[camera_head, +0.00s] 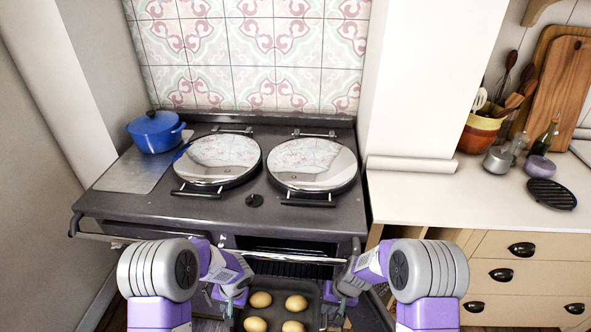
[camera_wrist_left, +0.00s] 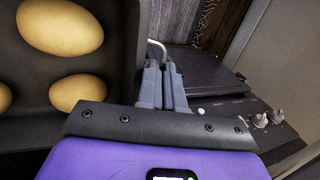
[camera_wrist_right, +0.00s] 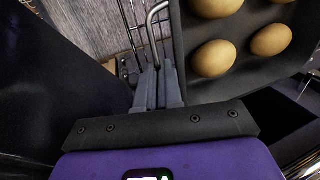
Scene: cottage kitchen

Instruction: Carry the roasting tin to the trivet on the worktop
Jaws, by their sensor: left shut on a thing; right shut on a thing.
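The dark roasting tin (camera_head: 274,312) holds several potatoes and is low in front of the range oven in the head view. My left gripper (camera_head: 233,293) is shut on the tin's left side; the left wrist view shows its fingers (camera_wrist_left: 165,85) closed on a wire handle, with the tin (camera_wrist_left: 120,60) beside them. My right gripper (camera_head: 345,290) is shut on the handle at the tin's right side; its fingers (camera_wrist_right: 157,85) show in the right wrist view beside the tin (camera_wrist_right: 190,35). The black round trivet (camera_head: 551,194) lies on the white worktop (camera_head: 420,205) at the right.
The range (camera_head: 240,215) has two closed round lids and a blue pot (camera_head: 156,131) at its left. A wall pillar (camera_head: 425,80) stands between range and worktop. A utensil pot (camera_head: 480,132), a grey pot (camera_head: 497,160) and a purple bowl (camera_head: 539,168) stand behind the trivet. The worktop's left part is clear.

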